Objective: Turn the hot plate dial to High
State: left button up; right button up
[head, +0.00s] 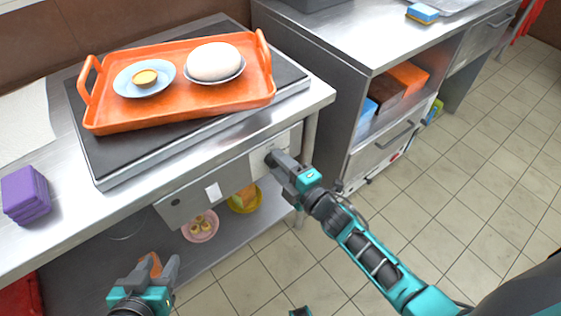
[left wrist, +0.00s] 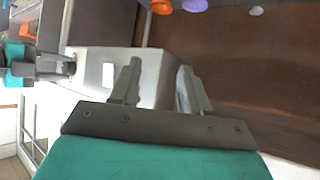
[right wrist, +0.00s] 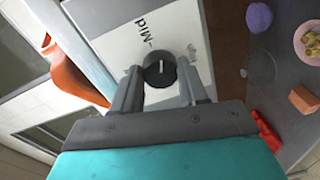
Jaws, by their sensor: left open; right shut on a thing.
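The black round dial (right wrist: 160,70) has a white pointer line and sits on a pale panel with the label "Mid" beside it in the right wrist view. My right gripper (right wrist: 160,85) is shut on the dial, one finger on each side. In the head view my right gripper (head: 272,158) is at the right end of the metal control panel (head: 185,203), hiding the dial. The hot plate (head: 95,150) is a dark slab on the counter above. My left gripper (head: 157,268) is open and empty, low in front of the counter; its fingers show in the left wrist view (left wrist: 158,88).
An orange tray (head: 180,112) with a blue plate (head: 128,88) and a bowl holding a white dome (head: 214,62) stands on the hot plate. Purple blocks (head: 26,194) lie at left. A pink bowl (head: 199,236) and yellow bowl (head: 236,208) are on the lower shelf. The tiled floor is clear.

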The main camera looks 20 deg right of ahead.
pick_arm(q)
jog(key=shift+s+a+r+p, duration=0.1)
jog(key=shift+a+r+p, duration=0.35)
jog(key=shift+p, duration=0.45)
pick_arm(e)
jog(key=shift+f+m+y, duration=0.1)
jog(key=shift+m+y, duration=0.2)
jog(key=shift+m, duration=2.9)
jog(key=shift+f+m+y, duration=0.1)
jog(key=shift+m+y, duration=0.2)
jog(key=shift+m, duration=3.2)
jog(key=o, duration=1.1)
jog(key=shift+c, duration=0.2)
jog(key=shift+s, duration=0.1)
